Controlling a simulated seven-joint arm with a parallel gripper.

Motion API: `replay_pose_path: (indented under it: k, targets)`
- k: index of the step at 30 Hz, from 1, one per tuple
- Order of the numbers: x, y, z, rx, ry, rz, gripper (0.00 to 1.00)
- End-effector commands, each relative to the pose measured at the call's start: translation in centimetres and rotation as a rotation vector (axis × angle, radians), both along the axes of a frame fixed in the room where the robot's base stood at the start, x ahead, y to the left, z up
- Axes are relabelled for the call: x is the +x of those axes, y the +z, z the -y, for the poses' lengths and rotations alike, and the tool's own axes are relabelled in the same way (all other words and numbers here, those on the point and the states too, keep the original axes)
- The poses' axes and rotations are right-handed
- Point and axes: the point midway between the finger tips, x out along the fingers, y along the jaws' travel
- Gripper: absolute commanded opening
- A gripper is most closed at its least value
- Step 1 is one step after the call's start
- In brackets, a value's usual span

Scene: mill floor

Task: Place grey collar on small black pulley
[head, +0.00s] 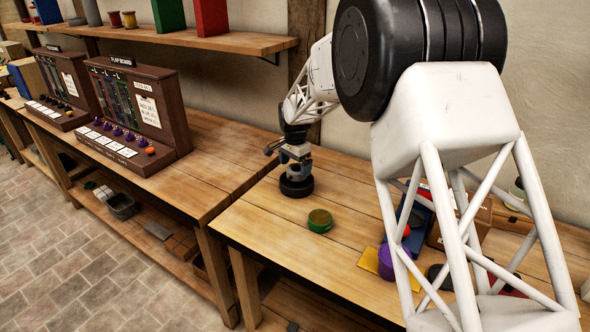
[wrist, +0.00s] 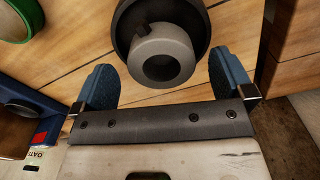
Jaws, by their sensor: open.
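The small black pulley (head: 296,188) lies flat on the bench below my gripper (head: 294,156). In the wrist view the black pulley (wrist: 124,30) shows as a dark disc at the top centre. The grey collar (wrist: 181,58), a thick ring with a round hole and a dark notch or key at its edge, lies over the pulley's middle. It looks set on the pulley, but I cannot tell how closely it is seated. My gripper (wrist: 163,75) is open, with its blue fingers on either side of the collar and apart from it.
A green round piece (head: 320,221) stands in front of the pulley. To the right are a yellow plate (head: 376,262), a purple cylinder (head: 390,263) and a blue box (head: 416,220). Two control boards (head: 130,110) stand on the left bench. Bare bench lies left of the green piece.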

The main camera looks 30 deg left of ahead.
Motion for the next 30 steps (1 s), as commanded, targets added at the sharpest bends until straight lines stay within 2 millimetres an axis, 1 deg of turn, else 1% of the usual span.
replay_pose_path:
  k: [9,16,22,30]
  targets:
    - [0.0,5.1,0.0,0.002,0.0,0.001,0.99]
    - [0.0,8.3,0.0,0.001,0.0,0.001,0.99]
    - [0.0,9.8,0.0,0.001,0.0,0.001,0.99]
    - [0.0,10.1,0.0,0.0,0.0,0.0,0.99]
